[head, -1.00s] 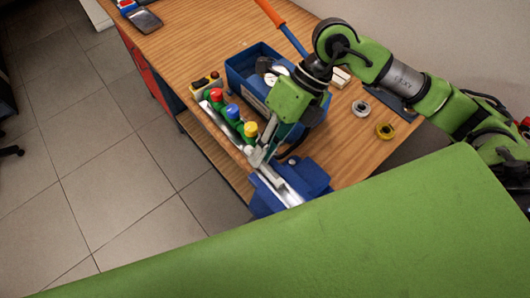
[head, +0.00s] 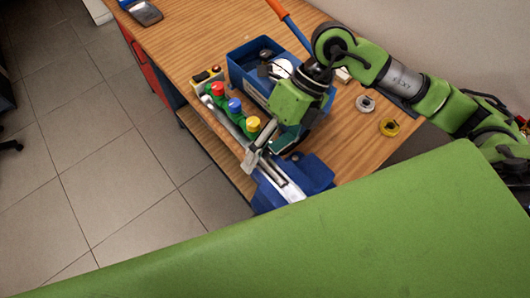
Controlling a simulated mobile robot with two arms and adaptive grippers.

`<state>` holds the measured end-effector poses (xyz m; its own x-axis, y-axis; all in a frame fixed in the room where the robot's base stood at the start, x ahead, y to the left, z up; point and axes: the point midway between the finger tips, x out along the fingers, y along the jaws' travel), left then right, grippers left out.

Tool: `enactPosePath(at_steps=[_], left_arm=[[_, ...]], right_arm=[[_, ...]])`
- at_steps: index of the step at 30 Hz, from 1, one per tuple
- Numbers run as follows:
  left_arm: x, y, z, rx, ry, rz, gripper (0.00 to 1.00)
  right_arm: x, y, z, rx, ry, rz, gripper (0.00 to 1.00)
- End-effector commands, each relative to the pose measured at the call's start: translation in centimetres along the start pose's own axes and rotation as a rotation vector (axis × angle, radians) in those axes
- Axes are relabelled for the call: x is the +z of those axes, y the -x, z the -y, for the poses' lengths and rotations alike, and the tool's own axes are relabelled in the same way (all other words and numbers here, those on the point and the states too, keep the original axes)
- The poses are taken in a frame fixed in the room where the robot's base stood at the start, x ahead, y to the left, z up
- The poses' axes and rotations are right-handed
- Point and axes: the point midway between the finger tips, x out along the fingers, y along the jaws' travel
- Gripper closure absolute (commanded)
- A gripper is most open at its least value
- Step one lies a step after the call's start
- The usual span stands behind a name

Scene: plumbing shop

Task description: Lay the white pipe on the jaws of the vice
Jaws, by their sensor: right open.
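The blue vice (head: 315,174) stands at the near edge of the wooden bench. A pale, narrow bar (head: 289,189) runs along its top between the blue parts; I cannot tell whether this is the white pipe or the bare metal of the jaws. My right gripper (head: 254,158) points down at the far left end of the vice, close above it. Its jaws are open, and I see nothing clearly held between them. My left gripper is out of view.
Valves with red (head: 218,89), blue (head: 235,105) and yellow caps stand along the bench's left edge. Behind my right gripper is a blue box (head: 243,72) with items in it.

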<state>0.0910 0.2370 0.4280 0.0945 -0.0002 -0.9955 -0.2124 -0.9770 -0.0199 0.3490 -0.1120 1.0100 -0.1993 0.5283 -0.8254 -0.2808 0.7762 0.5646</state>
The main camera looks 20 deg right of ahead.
Motion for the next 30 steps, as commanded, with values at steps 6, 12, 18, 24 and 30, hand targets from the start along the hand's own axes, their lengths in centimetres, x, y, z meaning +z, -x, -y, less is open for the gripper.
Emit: enactPosePath(at_steps=[6, 12, 18, 24, 30], left_arm=[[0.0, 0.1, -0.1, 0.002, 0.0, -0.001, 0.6], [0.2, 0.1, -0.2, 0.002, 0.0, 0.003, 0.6], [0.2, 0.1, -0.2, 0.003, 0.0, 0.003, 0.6], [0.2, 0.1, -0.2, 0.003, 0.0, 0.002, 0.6], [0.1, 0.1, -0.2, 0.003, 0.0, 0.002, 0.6]], right_arm=[[0.0, 0.1, 0.0, -0.001, 0.0, -0.001, 0.44], [0.0, 0.2, -0.1, 0.0, 0.001, 0.001, 0.44], [0.1, 2.5, 0.1, -0.004, 0.0, 0.005, 0.44], [0.1, 6.9, 0.0, -0.003, 0.001, 0.005, 0.44], [0.1, 10.4, -0.1, -0.002, 0.0, 0.003, 0.44]])
